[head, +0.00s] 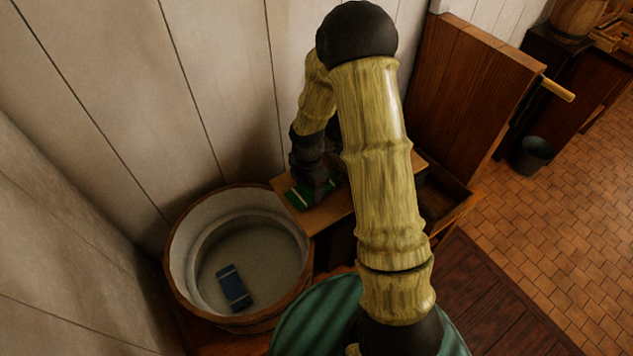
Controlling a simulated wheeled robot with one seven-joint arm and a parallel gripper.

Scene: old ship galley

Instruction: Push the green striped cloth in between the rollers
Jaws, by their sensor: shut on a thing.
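The green striped cloth (297,197) lies at the left end of a narrow wooden board (325,214), beside the round tub. Part of it is hidden under my gripper (312,193). My gripper points down and is shut on the cloth at the board. Its fingertips are dark and small, so the exact grip is hard to see. The rollers are not visible; my arm covers the middle of the wooden stand right of the cloth.
A round wooden tub (176,262) with a pale inside stands left of the board, with a blue striped cloth (234,288) in it. A tall wooden panel (468,88) with a handle (558,89) rises at the right. A dark bucket (533,154) stands on the open tiled floor (560,235).

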